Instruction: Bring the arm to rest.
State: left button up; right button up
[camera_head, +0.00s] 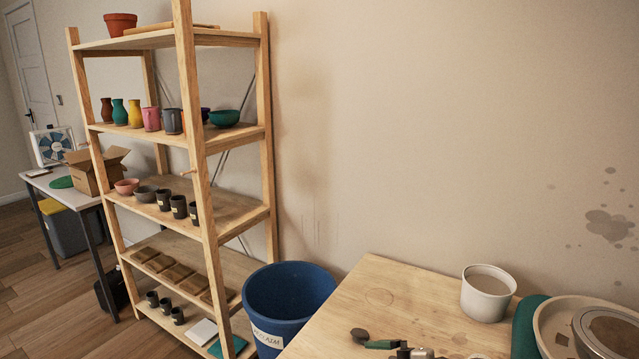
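Neither of my arms nor grippers shows in the head view. A wooden worktable (385,285) fills the lower right. Small tools with dark and green parts (380,344) lie at its front, partly cut off by the bottom edge of the picture. A white cup-like pot (487,293) with a tan content stands on the table. A round wheel or tray (560,338) with a grey disc (610,331) is at the right edge, with a green item (526,328) beside it.
A wooden shelf unit (264,110) with pots, cups and bowls stands at the left. A blue bin (290,292) stands between the shelf and the table. A side table (66,190) with a cardboard box (98,168) and fan is at the far left. The table's middle is bare.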

notch_tip(320, 180, up, 5)
jog(key=s+m+t+y, duration=0.1)
jog(key=m+t+y, duration=0.25)
jog(key=t, duration=0.25)
jog(key=s+d+m+t+h, duration=0.2)
jog(key=d+m+t+h, duration=0.65)
jog(key=m+h, duration=0.7)
jog(key=s+d+f+m+g+h, duration=0.3)
jog(key=s+d+f+m+g, duration=0.1)
jog(key=s+f+g, duration=0.85)
jog(key=s+a+f+n+g+y, duration=0.15)
jog(key=s+f+g, duration=0.25)
jog(key=s, duration=0.6)
notch_tip(320, 180, down, 26)
jog(key=s+f+g+p, duration=0.1)
jog(key=s+d+f+g+p, duration=0.1)
jog(key=s+d+f, duration=0.1)
jog(key=s+f, duration=1.1)
jog(key=s, duration=0.3)
